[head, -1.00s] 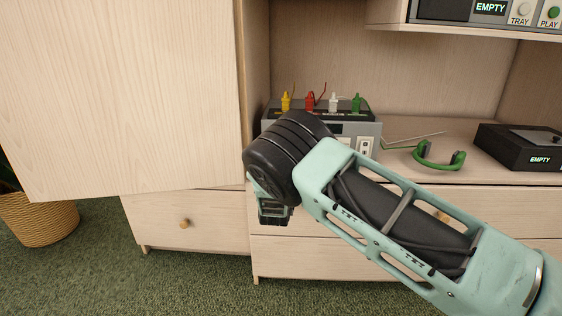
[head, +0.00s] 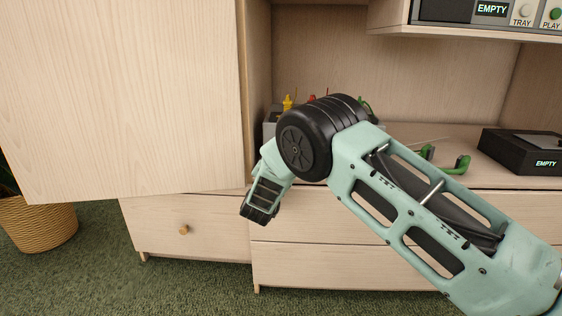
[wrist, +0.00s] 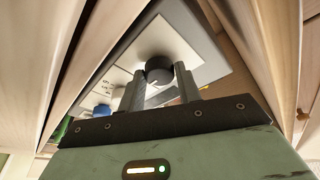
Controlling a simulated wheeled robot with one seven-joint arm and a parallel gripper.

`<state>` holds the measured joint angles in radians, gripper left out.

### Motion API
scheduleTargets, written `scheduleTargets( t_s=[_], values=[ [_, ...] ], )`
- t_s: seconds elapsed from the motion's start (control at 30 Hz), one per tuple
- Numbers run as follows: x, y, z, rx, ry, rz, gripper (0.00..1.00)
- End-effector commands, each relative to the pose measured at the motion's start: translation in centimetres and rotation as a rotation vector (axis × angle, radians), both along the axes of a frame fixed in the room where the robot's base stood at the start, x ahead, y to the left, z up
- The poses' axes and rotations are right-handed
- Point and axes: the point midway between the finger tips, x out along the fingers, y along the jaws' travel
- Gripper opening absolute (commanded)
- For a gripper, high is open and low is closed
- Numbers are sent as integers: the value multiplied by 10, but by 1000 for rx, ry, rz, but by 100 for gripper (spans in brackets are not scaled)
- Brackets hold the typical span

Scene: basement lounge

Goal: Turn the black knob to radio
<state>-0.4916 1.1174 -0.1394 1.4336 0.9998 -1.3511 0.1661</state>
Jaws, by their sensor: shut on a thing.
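The black knob (wrist: 159,69) shows in the wrist view, on a white plate (wrist: 182,41) on a grey panel. My gripper (wrist: 160,84) has its two dark fingers on either side of the knob and is shut on it. A short light mark shows on the knob's near face. The labels on the plate are too small and tilted to read, so I cannot tell which setting it points to. In the head view my arm covers the knob and my fingers.
In the wrist view a blue knob or button (wrist: 101,110) sits left of my fingers, and wood panels stand close on both sides. In the head view a yellow plug (head: 287,102), green headphones (head: 460,166) and a black box (head: 524,152) are on the cabinet.

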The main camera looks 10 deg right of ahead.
Motion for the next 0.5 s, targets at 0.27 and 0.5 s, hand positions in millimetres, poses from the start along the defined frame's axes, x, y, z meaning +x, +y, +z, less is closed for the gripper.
scheduleTargets(
  t_s=[0.27, 0.5],
  values=[
    [-1, 0, -1, 30, -6, -1, 11],
    [-1, 0, -1, 30, -6, -1, 11]
  ],
)
